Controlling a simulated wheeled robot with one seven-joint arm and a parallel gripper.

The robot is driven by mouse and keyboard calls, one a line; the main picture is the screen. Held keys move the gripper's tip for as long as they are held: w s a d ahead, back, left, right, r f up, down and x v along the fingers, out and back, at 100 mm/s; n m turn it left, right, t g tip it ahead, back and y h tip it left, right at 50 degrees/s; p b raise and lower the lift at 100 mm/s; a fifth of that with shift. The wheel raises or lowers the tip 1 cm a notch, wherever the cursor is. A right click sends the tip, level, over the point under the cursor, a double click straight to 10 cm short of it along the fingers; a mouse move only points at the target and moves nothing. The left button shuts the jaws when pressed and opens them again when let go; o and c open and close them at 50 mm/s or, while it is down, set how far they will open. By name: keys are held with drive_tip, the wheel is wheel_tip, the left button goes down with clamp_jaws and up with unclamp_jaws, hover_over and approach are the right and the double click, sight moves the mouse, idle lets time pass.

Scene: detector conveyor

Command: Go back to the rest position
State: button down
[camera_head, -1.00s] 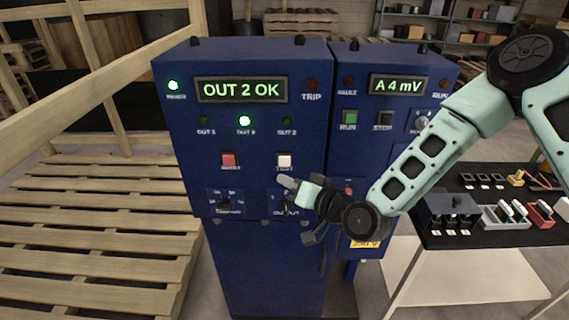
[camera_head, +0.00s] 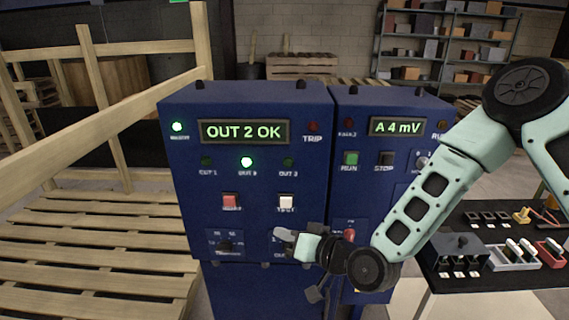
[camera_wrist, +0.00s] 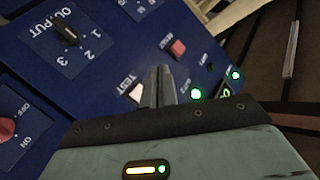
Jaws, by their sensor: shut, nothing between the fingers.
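My gripper (camera_head: 284,238) is shut and empty in front of the lower part of the blue detector cabinet (camera_head: 258,178). In the wrist view my gripper's fingers (camera_wrist: 159,84) are together, beside the white TEST button (camera_wrist: 136,93). That button also shows above the gripper in the head view (camera_head: 286,202). The cabinet's display (camera_head: 244,131) reads "OUT 2 OK", and the OUT 2 lamp (camera_head: 247,162) is lit green. The output selector knob (camera_wrist: 66,33) shows in the wrist view; in the head view my gripper partly hides it.
The second blue cabinet's display (camera_head: 397,126) reads "A 4 mV". A black table (camera_head: 470,215) with small trays stands at the right. Wooden pallets (camera_head: 90,245) and a wooden frame stand at the left. Shelves (camera_head: 440,45) stand at the back.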

drive_tip(key=s+d+f+n+g+h+b, duration=0.25)
drive_tip(key=s+n+g+h+b, duration=0.35)
drive_tip(key=s, duration=0.5)
drive_tip(key=s+d+r+g+h+b, duration=0.1)
drive_tip(key=s+d+g+h, duration=0.1)
drive_tip(key=s+d, duration=0.3)
drive_tip(key=s+d+r+g+h+b, duration=0.1)
drive_tip(key=s+d+r+g+h, duration=0.1)
drive_tip(key=s+d, duration=0.4)
drive_tip(key=s, duration=0.5)
drive_tip(key=shift+s+r+m+g+h, duration=0.15)
drive_tip(key=shift+r+m+g+h, duration=0.15)
drive_tip(key=shift+m, duration=0.1)
